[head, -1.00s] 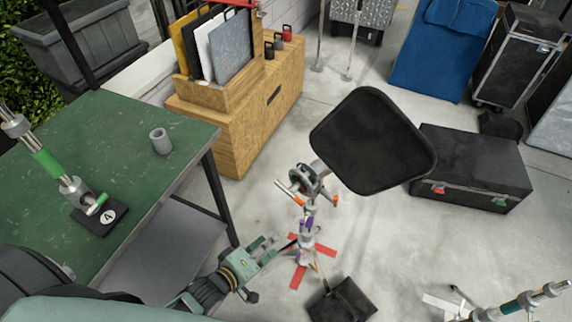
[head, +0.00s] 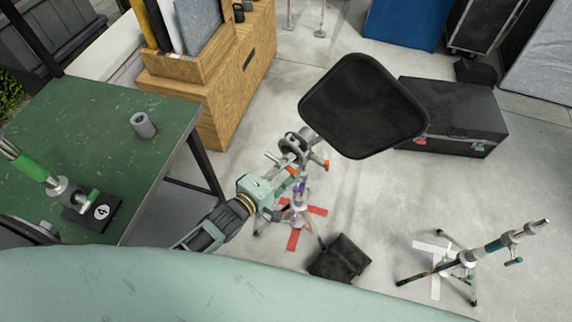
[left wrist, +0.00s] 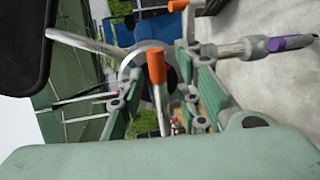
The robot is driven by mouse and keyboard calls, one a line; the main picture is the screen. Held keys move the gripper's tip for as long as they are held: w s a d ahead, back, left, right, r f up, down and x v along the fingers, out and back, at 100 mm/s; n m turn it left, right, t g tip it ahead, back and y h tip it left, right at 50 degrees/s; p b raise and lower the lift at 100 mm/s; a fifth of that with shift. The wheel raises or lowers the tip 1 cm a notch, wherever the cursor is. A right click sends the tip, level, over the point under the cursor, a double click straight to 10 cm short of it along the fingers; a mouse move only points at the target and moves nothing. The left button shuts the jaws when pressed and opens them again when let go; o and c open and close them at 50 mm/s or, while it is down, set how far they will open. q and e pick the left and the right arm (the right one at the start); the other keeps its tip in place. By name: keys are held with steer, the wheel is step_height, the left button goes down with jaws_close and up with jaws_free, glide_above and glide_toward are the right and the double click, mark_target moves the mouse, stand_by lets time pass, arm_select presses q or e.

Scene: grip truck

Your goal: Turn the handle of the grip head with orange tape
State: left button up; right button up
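The grip head (head: 294,145) is a round grey metal clamp on top of a stand with purple tape, beside a black rectangular panel (head: 362,105). One orange-taped handle (head: 326,163) sticks out at its right; another orange bit shows by my left gripper (head: 284,187). In the left wrist view, an orange-tipped handle (left wrist: 156,66) with a metal shaft stands between the spread fingers of my left gripper (left wrist: 160,100). The fingers are open on either side, and I see no clear contact. The grip head's disc (left wrist: 145,62) lies behind the handle. My right gripper is not in view.
A green table (head: 95,130) with a grey cup (head: 143,125) stands at left. Another stand (head: 468,258) is at lower right, a black case (head: 455,110) at right.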

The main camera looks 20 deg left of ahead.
arm_select(q)
steer(key=shift+c, duration=0.4)
jaws_close()
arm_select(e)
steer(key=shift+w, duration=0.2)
